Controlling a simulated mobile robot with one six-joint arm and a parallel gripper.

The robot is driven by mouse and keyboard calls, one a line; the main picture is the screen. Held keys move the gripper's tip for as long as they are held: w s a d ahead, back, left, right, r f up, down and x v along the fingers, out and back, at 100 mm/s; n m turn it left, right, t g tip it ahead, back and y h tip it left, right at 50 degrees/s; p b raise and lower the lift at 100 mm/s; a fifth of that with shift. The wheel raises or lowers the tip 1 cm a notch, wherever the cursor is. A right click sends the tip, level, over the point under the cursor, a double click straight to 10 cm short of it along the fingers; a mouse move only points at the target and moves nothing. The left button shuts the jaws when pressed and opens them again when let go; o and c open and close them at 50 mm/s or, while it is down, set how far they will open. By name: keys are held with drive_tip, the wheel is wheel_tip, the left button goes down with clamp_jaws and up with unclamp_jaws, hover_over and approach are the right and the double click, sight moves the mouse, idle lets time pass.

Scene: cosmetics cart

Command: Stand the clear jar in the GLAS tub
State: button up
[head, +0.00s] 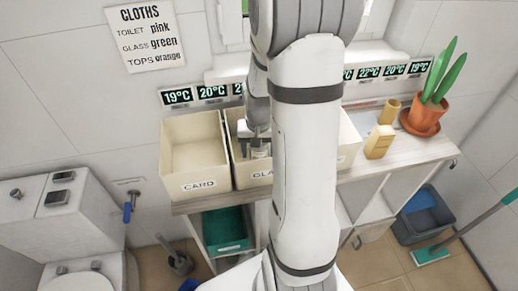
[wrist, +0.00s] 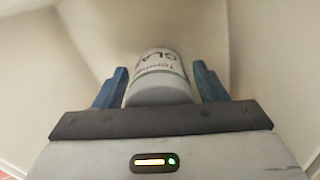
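The clear jar (wrist: 160,80), with a pale lid and a label whose visible letters include "GLA", lies between the blue fingers of my gripper (wrist: 161,85) in the wrist view. The fingers flank it closely; whether both touch it I cannot tell. In the head view my gripper (head: 258,141) points down into the GLAS tub (head: 254,178), a cream open box, and the jar shows at its fingers (head: 260,152). The tub's pale walls surround the jar in the wrist view. My arm hides part of the tub, and the jar's contact with the floor is unclear.
The CARD tub (head: 198,184) stands just left and looks empty. Another cream tub (head: 348,140) is partly hidden behind my arm. A yellow block (head: 379,142) and a potted plant (head: 423,118) stand to the right on the cart top (head: 430,154).

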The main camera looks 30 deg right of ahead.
drive_tip(key=shift+o, duration=0.6)
drive_tip(key=shift+r, duration=0.3)
wheel_tip(320, 180, up, 11)
drive_tip(key=shift+f, duration=0.2)
drive_tip(key=shift+s+a+r, duration=0.1)
drive_tip(key=shift+a+r, duration=0.1)
drive_tip(key=shift+r, duration=0.45)
drive_tip(key=s+a+r+n+t, duration=0.3)
drive_tip(key=s+a+r+n, duration=0.1)
drive_tip(key=s+a, duration=0.7)
drive_tip(key=shift+s+a+r+n, duration=0.3)
drive_tip(key=shift+s+r+n, duration=0.1)
drive_tip(key=shift+s+n, duration=0.25)
